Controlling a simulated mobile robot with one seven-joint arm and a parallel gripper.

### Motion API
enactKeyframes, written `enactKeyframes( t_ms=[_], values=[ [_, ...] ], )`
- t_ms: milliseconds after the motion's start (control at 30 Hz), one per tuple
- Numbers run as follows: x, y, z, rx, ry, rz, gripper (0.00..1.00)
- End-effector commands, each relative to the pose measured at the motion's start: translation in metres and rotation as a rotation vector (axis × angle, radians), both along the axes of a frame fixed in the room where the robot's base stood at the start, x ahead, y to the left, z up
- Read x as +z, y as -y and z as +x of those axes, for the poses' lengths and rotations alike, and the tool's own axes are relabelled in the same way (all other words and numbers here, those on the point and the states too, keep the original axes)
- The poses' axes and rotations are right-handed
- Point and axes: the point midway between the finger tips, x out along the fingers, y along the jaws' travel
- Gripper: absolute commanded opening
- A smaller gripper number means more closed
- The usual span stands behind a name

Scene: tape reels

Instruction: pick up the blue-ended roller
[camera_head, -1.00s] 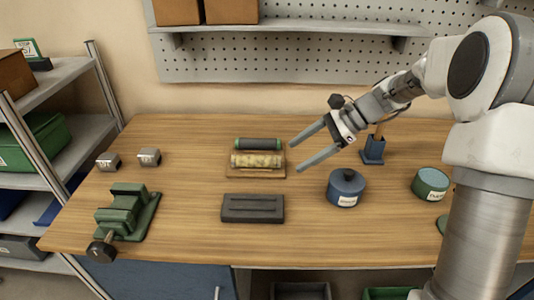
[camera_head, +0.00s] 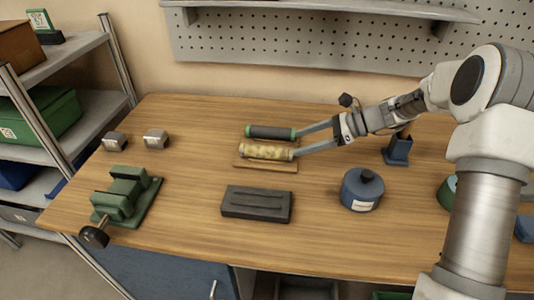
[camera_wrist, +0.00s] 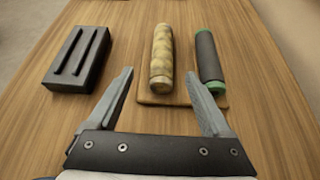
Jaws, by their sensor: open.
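No roller with blue ends shows in these frames. A dark roller with green ends (camera_head: 271,132) lies at the back of a small wooden board (camera_head: 268,166); it also shows at the right in the wrist view (camera_wrist: 208,62). A mottled yellow roller (camera_head: 265,152) lies in front of it on the board, and stands in the middle of the wrist view (camera_wrist: 162,57). My gripper (camera_head: 296,143) is open and empty at the right ends of the rollers. In the wrist view its fingers (camera_wrist: 159,75) spread to either side of the yellow roller's near end.
A dark grooved block (camera_head: 257,204) lies in front of the board. A blue lidded pot (camera_head: 361,190) and a blue holder (camera_head: 397,151) stand to the right. A green vise (camera_head: 127,196) and two small metal blocks (camera_head: 155,139) are at the left.

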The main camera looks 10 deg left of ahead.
Motion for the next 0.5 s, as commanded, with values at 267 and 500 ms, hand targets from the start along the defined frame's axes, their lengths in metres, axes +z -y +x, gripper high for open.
enactKeyframes(
  t_ms=[267, 500],
  values=[
    [-0.022, -0.040, -0.002, 0.001, 0.000, 0.000, 0.83],
    [-0.028, -0.051, -0.002, 0.002, 0.000, 0.000, 0.83]
  ],
)
